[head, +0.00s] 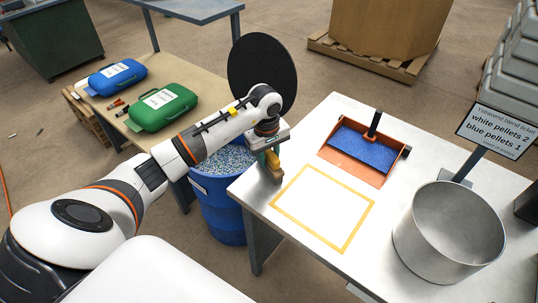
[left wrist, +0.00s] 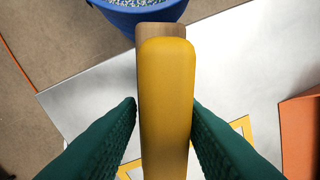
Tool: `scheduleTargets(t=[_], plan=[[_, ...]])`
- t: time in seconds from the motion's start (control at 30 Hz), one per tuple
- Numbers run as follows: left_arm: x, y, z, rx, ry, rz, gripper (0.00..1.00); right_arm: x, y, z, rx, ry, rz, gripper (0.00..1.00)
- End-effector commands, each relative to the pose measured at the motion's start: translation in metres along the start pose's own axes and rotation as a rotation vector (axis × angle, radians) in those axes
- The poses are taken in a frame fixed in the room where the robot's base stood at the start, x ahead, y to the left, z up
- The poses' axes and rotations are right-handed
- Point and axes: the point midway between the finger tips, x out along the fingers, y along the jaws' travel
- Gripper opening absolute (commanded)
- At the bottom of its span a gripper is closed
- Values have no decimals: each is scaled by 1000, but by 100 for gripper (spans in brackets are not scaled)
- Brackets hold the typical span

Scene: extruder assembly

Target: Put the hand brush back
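The hand brush shows in the left wrist view as a long yellow handle (left wrist: 167,90) with a brown, wood-coloured part under its far end. My left gripper (left wrist: 164,105) has its dark green fingers close along both sides of the handle and appears shut on it. In the head view, the left gripper (head: 267,157) points down over the table's left corner, with the brush (head: 275,171) partly hidden below it. The bristles are not clear. An orange dustpan (head: 352,172) with a blue inside and a black handle lies on the table. My right gripper is not in view.
A yellow-outlined rectangle (head: 346,246) on the metal table is empty. A large grey pot (head: 440,270) and a ticket sign (head: 495,130) stand right. A blue pellet barrel (head: 222,222) is left of the table. Green (head: 163,106) and blue (head: 115,78) cases lie on another table.

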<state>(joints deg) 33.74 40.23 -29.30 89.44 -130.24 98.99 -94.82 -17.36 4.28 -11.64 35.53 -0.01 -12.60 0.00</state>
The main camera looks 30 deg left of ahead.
Motion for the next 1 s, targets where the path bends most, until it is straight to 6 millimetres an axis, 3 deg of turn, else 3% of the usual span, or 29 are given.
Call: scheduleTargets(t=[0.03, 0.1, 0.5, 1.0], plan=[[0, 0, 0, 0, 0, 0, 42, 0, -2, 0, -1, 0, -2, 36], [0, 0, 0, 0, 0, 0, 52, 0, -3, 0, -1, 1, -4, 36], [-8, 0, 1, 0, -2, -1, 52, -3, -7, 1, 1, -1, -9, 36], [-105, 0, 1, 0, -4, -2, 52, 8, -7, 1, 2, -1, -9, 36]])
